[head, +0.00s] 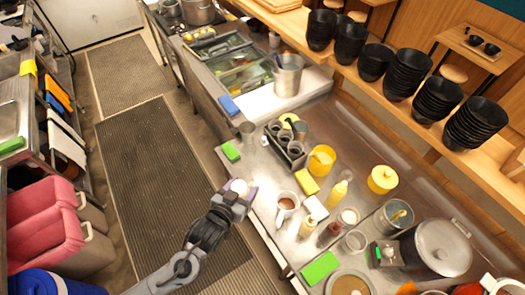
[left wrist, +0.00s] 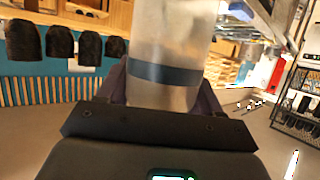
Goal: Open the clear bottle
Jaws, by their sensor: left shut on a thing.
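My left gripper (head: 238,196) is at the front edge of the steel counter, over the floor side. It is shut on the clear bottle, whose whitish round top (head: 239,186) shows between the fingers in the head view. In the left wrist view the clear bottle (left wrist: 172,40) is a see-through cylinder with a dark blue band, standing between the fingers of the left gripper (left wrist: 160,95). Its upper end is cut off there, and I cannot tell whether a lid is on it. My right gripper is not in view.
Black bowls (head: 408,73) line the shelf behind. The dark floor mat (head: 145,180) is clear.

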